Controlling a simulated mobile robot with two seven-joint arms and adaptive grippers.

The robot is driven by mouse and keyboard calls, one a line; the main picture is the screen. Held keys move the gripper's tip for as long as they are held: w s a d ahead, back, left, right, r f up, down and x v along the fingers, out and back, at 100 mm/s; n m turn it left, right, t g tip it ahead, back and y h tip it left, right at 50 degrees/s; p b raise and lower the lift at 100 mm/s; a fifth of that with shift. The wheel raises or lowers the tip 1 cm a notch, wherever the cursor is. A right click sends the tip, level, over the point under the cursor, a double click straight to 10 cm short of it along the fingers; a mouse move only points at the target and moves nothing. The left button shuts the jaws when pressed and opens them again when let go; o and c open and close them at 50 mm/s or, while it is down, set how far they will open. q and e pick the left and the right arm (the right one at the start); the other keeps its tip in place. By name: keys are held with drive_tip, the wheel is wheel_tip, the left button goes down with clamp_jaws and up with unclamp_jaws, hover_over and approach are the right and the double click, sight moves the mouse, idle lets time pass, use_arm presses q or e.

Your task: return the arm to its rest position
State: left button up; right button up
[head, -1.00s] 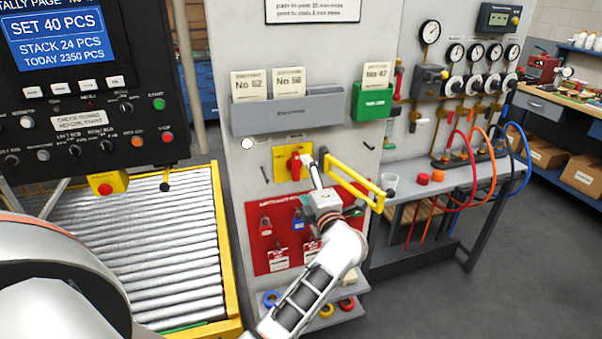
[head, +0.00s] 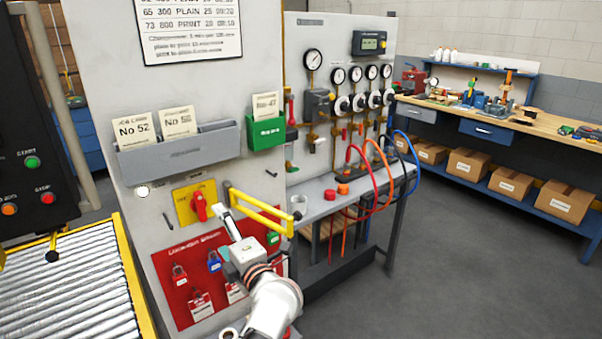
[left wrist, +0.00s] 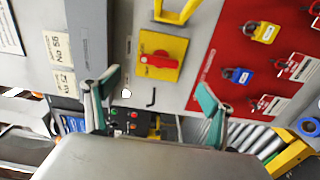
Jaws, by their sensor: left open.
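My left gripper (head: 222,211) is in front of the grey panel, just right of a red rotary switch (head: 199,207) on a yellow plate (head: 182,205). In the left wrist view its two green-tipped fingers (left wrist: 156,94) are spread wide with nothing between them. That view also shows the red switch (left wrist: 158,61) beyond the fingertips, apart from them. My left arm (head: 268,300) reaches up from the bottom of the head view. My right gripper is in neither view.
A yellow bar (head: 262,208) juts from the panel close to my gripper. A red lockout board (head: 170,300) with padlocks hangs below. A roller conveyor (head: 60,295) stands at left. A bench with hoses (head: 345,200) stands at right; the floor (head: 480,270) beyond is clear.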

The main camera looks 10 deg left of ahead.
use_arm(q)
drive_tip(key=s+d+f+m+t+h, duration=0.4)
drive_tip(key=s+d+f+m+h, duration=0.25)
drive_tip(key=m, duration=0.55)
drive_tip(key=s+d+f+m+t+h, duration=0.35)
drive_tip(key=d+f+m+h, duration=0.4)
drive_tip(key=m, duration=0.55)
drive_tip(key=s+a+f+m+g+h, duration=0.1)
drive_tip(key=s+a+f+m+g, duration=0.2)
drive_tip(key=s+f, duration=1.4)
wheel_tip(320, 180, down, 4)
drive_tip(key=m+g, duration=0.3)
drive_tip(key=g, duration=0.3)
drive_tip(key=shift+s+a+m+h, duration=0.15)
drive_tip(key=shift+a+m+h, duration=0.15)
drive_tip(key=shift+a, duration=0.05)
